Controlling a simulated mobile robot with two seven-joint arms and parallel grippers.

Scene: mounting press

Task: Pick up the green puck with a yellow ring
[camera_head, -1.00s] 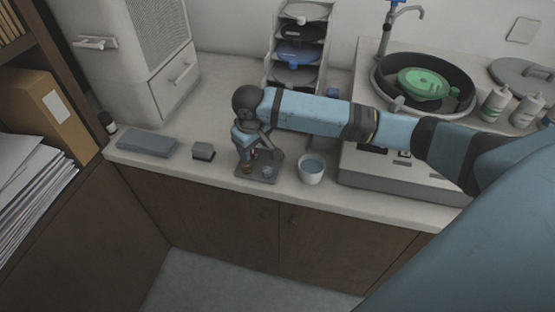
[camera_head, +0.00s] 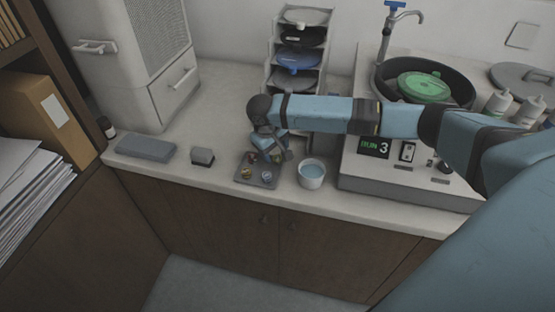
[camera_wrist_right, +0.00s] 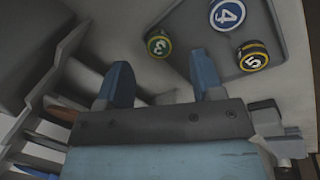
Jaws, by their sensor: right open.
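The green puck with a yellow ring (camera_wrist_right: 158,45), marked 3, lies near the edge of a grey tray in the right wrist view. A blue puck marked 4 (camera_wrist_right: 227,14) and a dark puck with a yellow ring marked 5 (camera_wrist_right: 252,56) lie to its right. In the head view the small tray (camera_head: 240,181) stands on the counter. My right gripper (camera_wrist_right: 164,84) is open and empty, with the green puck just beyond the gap between its fingers. In the head view my right gripper (camera_head: 282,150) hangs over the tray's back part and hides some of it. My left gripper is not seen.
A white cup of bluish liquid (camera_head: 312,172) stands close right of the tray. A small grey block (camera_head: 203,156) and a flat grey slab (camera_head: 146,148) lie to the left. A disc rack (camera_head: 300,50) stands behind; the machine (camera_head: 400,180) is at right.

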